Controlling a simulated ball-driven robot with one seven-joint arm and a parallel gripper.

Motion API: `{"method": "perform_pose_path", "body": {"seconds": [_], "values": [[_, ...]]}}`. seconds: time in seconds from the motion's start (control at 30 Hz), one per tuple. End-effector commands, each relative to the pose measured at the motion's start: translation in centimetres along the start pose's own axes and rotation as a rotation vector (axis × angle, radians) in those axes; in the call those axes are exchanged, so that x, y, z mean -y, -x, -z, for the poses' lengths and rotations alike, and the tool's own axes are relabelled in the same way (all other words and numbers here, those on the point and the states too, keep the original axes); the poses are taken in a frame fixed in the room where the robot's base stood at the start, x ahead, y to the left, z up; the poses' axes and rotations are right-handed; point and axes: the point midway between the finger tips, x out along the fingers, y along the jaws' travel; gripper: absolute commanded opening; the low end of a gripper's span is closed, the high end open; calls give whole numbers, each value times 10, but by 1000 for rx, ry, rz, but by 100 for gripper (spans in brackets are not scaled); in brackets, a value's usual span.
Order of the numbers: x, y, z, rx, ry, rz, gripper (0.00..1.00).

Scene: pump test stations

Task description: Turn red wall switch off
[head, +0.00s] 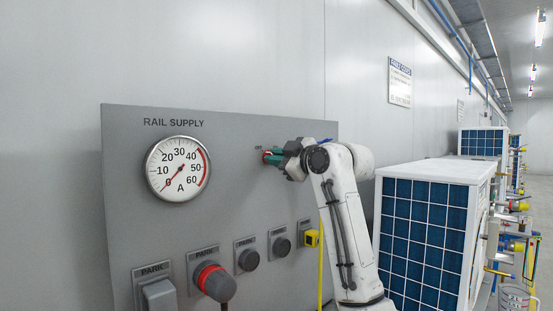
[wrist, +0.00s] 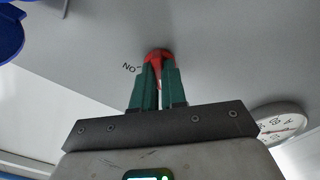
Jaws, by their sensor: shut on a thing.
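The red wall switch (wrist: 157,54) sits on the grey panel, with an "ON" label beside it in the wrist view. In the head view a bit of the switch's red (head: 266,155) shows at the tips of my gripper (head: 276,157). My gripper's green fingers (wrist: 158,80) are shut on the red switch in the wrist view. Much of the switch is hidden by the fingers, and I cannot tell its exact setting.
The grey panel (head: 130,220) carries a round gauge (head: 179,168) under "RAIL SUPPLY", its needle near 0. A white unit with blue panels (head: 425,225) stands to the right.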

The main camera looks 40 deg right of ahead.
Motion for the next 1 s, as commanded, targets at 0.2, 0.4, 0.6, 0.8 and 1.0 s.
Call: {"method": "perform_pose_path", "body": {"seconds": [0.2, 0.4, 0.6, 0.8, 1.0], "values": [[1, 0, 0, 1, 2, 3, 15], [1, 0, 0, 0, 1, 2, 35], [0, 0, 0, 0, 0, 1, 37], [0, 9, -1, -1, 0, -2, 37], [1, 45, -2, -1, 1, -3, 37]]}}
